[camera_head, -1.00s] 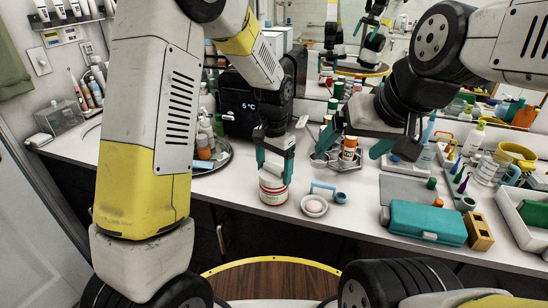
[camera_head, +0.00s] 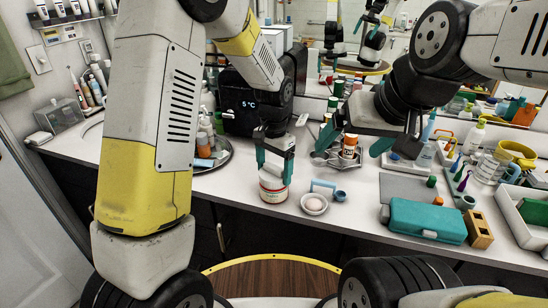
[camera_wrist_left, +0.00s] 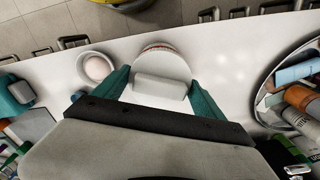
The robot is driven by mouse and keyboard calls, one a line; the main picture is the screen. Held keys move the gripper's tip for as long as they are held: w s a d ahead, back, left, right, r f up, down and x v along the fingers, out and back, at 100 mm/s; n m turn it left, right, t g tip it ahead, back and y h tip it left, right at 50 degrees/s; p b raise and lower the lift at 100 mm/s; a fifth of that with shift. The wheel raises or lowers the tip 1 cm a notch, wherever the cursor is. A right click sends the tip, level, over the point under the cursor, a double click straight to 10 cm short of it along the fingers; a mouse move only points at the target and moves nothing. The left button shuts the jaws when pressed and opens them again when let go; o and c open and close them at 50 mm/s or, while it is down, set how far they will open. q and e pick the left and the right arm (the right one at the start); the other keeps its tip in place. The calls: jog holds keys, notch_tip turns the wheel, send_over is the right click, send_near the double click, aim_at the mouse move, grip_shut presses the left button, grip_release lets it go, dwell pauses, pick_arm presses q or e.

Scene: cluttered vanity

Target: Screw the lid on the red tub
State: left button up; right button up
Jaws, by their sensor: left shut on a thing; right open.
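The red tub (camera_head: 272,190), white with red markings, stands upright near the counter's front edge. Its white round lid (camera_wrist_left: 160,62) has a raised bar across the top and lies over the tub's mouth in the left wrist view. A thin red edge shows beyond the lid; I cannot tell how tightly it sits. My left gripper (camera_head: 274,178) points down from above, shut on the lid, one teal finger on each side in the left wrist view (camera_wrist_left: 160,92). My right gripper (camera_head: 354,146) is open and empty, up and right of the tub, in front of the orange-and-white bottle.
A small dish with a pale round soap (camera_head: 314,204) and a blue cup (camera_head: 340,196) stand just right of the tub. A teal case (camera_head: 428,221) lies farther right. A round tray (camera_head: 220,158) with bottles is at left.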

pick_arm(q)
jog(key=shift+f, duration=0.2)
dwell(0.6)
jog(key=o, duration=0.7)
jog(key=c, duration=0.8)
jog(key=m, duration=0.4)
jog(key=shift+m, duration=0.3)
jog(key=m, duration=0.4)
jog(key=shift+m, duration=0.3)
jog(key=shift+m, duration=0.3)
jog(key=m, duration=0.4)
